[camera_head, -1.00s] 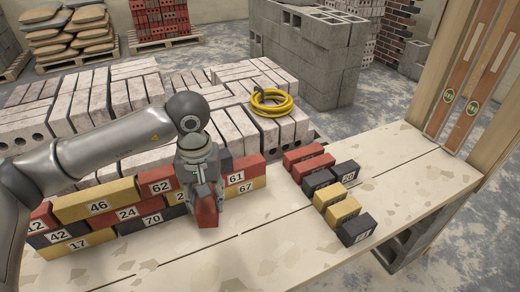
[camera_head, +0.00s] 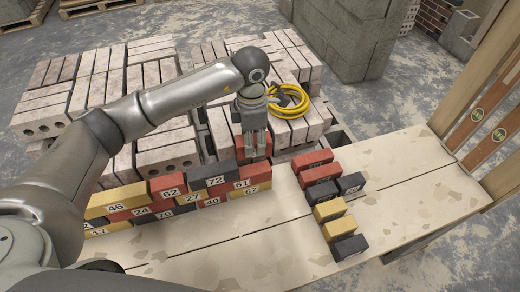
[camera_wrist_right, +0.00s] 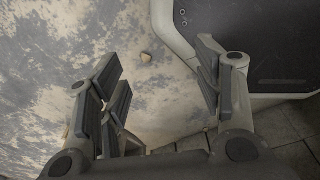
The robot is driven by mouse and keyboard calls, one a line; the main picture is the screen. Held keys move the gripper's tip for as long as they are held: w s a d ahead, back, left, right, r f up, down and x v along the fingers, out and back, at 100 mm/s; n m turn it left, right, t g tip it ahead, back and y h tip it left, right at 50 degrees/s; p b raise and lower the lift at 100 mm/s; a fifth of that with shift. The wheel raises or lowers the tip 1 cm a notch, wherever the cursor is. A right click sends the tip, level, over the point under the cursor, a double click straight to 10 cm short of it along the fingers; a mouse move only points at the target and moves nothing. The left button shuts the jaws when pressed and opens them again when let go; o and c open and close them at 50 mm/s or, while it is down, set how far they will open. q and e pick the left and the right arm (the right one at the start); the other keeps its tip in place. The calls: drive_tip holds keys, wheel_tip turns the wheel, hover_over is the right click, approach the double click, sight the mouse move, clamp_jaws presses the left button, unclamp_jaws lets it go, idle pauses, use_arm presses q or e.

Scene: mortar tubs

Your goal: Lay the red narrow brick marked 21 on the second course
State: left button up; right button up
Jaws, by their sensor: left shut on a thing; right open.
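My left gripper (camera_head: 254,128) is shut on a red brick (camera_head: 265,149), held upright between the fingers beyond the wall's right end. Its number cannot be read. A low wall of red, yellow and black bricks runs along the bench's far left edge. My right gripper (camera_wrist_right: 160,88) is open and empty in the right wrist view.
Several loose red, black and yellow bricks, among them a yellow brick (camera_head: 329,209), lie in a row on the bench (camera_head: 410,165). Pale block stacks (camera_head: 160,150) and a coiled yellow hose (camera_head: 289,101) lie behind. The bench front is clear. Wooden boards (camera_head: 496,115) stand at right.

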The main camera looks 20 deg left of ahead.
use_arm(q)
drive_tip(key=shift+w+d+r+n+p, duration=0.15)
drive_tip(key=shift+w+r+n+p, duration=0.15)
drive_tip(key=shift+w+n, duration=0.35)
wheel_tip(320, 180, down, 10)
drive_tip(key=shift+s+r+p, duration=0.15)
drive_tip(key=shift+r+p, duration=0.1)
drive_tip(key=shift+p, duration=0.65)
drive_tip(key=shift+f, duration=0.35)
drive_tip(key=o, duration=1.3)
drive_tip(key=shift+r, duration=0.1)
drive_tip(key=shift+r, duration=0.2)
wheel_tip(320, 180, up, 12)
drive_tip(key=shift+f+b, duration=0.15)
drive_tip(key=shift+b, duration=0.7)
